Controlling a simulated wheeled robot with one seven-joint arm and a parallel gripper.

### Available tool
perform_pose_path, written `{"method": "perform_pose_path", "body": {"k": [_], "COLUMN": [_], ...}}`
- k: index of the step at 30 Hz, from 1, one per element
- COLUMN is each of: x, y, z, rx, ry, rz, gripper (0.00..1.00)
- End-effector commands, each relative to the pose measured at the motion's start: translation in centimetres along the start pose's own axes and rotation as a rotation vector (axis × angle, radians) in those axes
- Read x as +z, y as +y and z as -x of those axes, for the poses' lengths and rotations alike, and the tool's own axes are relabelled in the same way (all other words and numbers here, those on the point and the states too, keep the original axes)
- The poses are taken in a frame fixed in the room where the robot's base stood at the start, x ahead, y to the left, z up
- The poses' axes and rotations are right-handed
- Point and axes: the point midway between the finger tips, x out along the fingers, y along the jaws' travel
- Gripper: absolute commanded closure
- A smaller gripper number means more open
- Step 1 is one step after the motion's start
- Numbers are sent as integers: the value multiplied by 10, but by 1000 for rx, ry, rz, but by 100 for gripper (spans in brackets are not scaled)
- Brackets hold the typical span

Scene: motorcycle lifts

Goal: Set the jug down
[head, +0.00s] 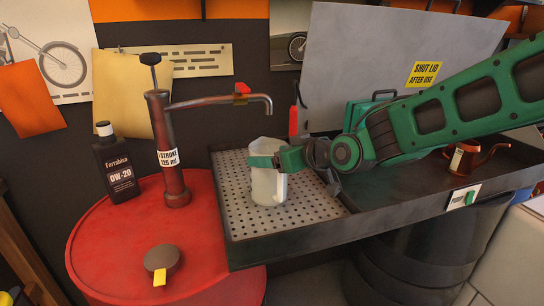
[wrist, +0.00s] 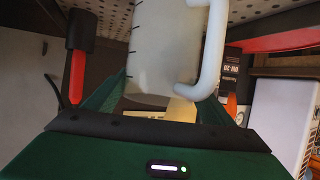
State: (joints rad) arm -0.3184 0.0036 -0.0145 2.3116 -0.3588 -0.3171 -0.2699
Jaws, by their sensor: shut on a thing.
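The jug (head: 268,187) is whitish and translucent, with a handle on its right side. It is upright over the perforated drip tray (head: 238,212), below the spout. Its base looks at or very near the grate; I cannot tell whether it touches. My gripper (head: 268,160) is shut on the jug near its upper part, reaching in from the right. In the wrist view the jug (wrist: 160,50) sits between my two green fingers (wrist: 158,102), with graduation marks on one side and the white handle (wrist: 213,45) on the other.
A red drum (head: 130,240) at left carries a hand pump (head: 172,150), an oil bottle (head: 117,165) and a brown cap with a yellow tag (head: 162,262). The pump's spout (head: 258,99) hangs above the jug. A copper can (head: 470,158) stands at right. Bare grate surrounds the jug.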

Motion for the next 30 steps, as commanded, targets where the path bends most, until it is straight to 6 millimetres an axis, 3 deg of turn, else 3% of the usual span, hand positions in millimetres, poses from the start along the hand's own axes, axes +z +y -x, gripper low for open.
{"method": "perform_pose_path", "body": {"k": [8,9,11,22,30], "x": [1,1,1,-1,-2], "y": [0,0,0,1,2], "z": [0,0,0,2,38], "rx": [0,0,1,2,4], "ry": [0,0,0,1,3], "rz": [0,0,0,0,0], "gripper": [60,16,4,4,4]}}
